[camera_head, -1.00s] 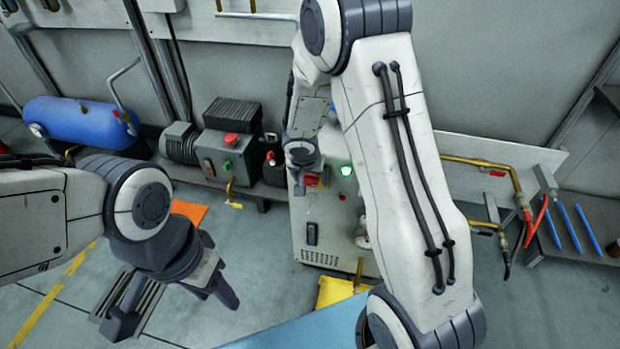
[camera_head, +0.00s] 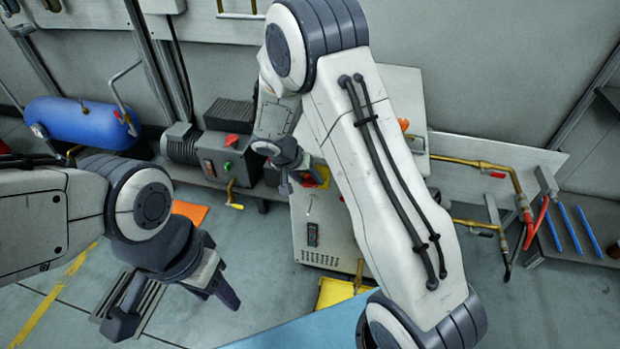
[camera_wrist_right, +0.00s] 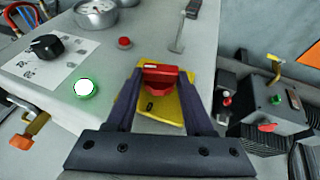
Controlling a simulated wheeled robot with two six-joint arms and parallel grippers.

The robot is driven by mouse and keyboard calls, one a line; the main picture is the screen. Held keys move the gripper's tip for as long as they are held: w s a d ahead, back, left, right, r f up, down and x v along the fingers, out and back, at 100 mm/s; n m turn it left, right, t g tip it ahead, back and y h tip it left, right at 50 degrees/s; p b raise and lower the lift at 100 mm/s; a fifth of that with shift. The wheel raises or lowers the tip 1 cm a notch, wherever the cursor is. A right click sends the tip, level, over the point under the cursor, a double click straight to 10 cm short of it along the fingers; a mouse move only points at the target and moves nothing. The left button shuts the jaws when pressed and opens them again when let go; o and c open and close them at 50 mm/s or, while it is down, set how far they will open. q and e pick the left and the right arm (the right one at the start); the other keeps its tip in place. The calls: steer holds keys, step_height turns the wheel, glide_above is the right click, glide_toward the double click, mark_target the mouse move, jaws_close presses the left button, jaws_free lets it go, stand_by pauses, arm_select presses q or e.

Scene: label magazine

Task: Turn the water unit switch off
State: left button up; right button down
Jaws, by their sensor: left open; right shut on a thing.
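The switch is a red rotary handle on a yellow plate (camera_wrist_right: 163,113), on the face of a light grey cabinet (camera_head: 322,240). The red handle (camera_wrist_right: 162,75) lies between the fingertips of my right gripper (camera_wrist_right: 162,80), which is shut on it. A dark mark shows on the yellow plate beside the handle. In the head view the right gripper (camera_head: 298,178) is at the cabinet's upper left, and the switch is partly hidden. A green lamp (camera_wrist_right: 87,88) glows on the cabinet in the wrist view. My left gripper (camera_head: 178,308) is open and empty above the floor.
A grey control box with a red button (camera_head: 231,140) stands left of the cabinet, by a blue tank (camera_head: 75,121). A black knob (camera_wrist_right: 46,46) and gauge (camera_wrist_right: 96,12) are on the cabinet. Pipes with red valves (camera_head: 500,174) are at right.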

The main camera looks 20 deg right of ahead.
steer(key=h, duration=0.1)
steer(key=g+h, duration=0.1)
steer(key=n+h+b, duration=0.1)
steer(key=shift+w+a+f+g, duration=0.25)
steer(key=shift+a+f+g, duration=0.05)
steer(key=shift+a+g, duration=0.1)
steer(key=h, duration=0.1)
steer(key=g+h+b, duration=0.1)
steer(key=h, duration=0.1)
steer(key=shift+w+a+f+n+g, duration=0.1)
steer(key=shift+f+n+g, duration=0.2)
steer(key=shift+n, duration=0.1)
steer(key=h+b, duration=0.1)
steer(key=g+h+b, duration=0.1)
steer(key=h, duration=0.1)
steer(key=shift+a+f+n+b, duration=0.1)
steer(key=shift+f+n+b, duration=0.2)
steer(key=shift+n+b, duration=0.1)
steer(key=shift+w+f+n+g+h+b, duration=0.1)
steer(key=shift+n+g+h+b, duration=0.35)
steer(key=shift+h+b, duration=0.65)
steer(key=shift+n+h+b, duration=0.25)
steer(key=shift+h+b, duration=0.05)
steer(key=shift+h, duration=0.3)
steer(key=shift+c, duration=1.4)
jaws_free()
